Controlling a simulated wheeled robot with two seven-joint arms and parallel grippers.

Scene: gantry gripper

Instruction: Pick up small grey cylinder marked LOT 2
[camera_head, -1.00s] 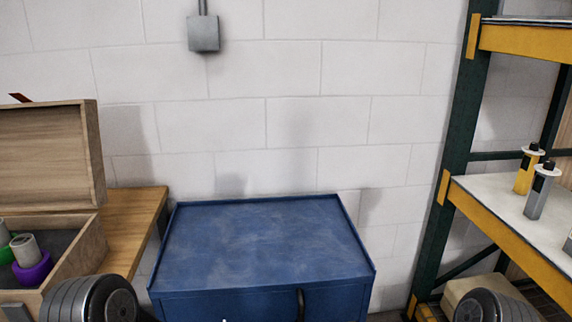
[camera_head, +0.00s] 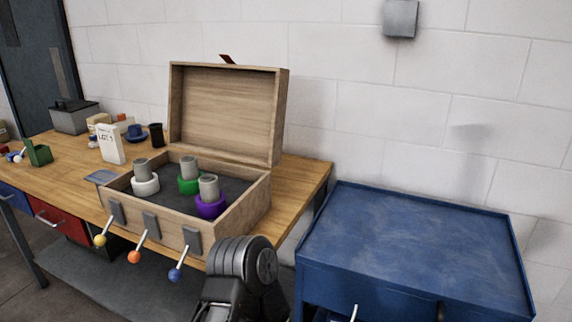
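Three small grey cylinders stand upright in an open wooden box on the bench. One sits in a white ring (camera_head: 145,186), with its grey top (camera_head: 142,168) showing. One (camera_head: 189,167) sits in a green ring (camera_head: 188,184), and one (camera_head: 208,187) in a purple ring (camera_head: 210,206). I cannot read any mark on the cylinders. A white card (camera_head: 110,144) behind the box at left bears "LOT" and a character too small to be sure of. A black and grey part of my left arm shows at the bottom, in front of the box; neither gripper is in view.
The box (camera_head: 232,222) has a raised lid (camera_head: 225,112) and front levers with yellow, orange and blue knobs (camera_head: 175,274). The wooden bench (camera_head: 305,180) also holds a dark cup (camera_head: 156,135) and a grey bin (camera_head: 73,116). A blue cabinet (camera_head: 415,240) at right has a bare top.

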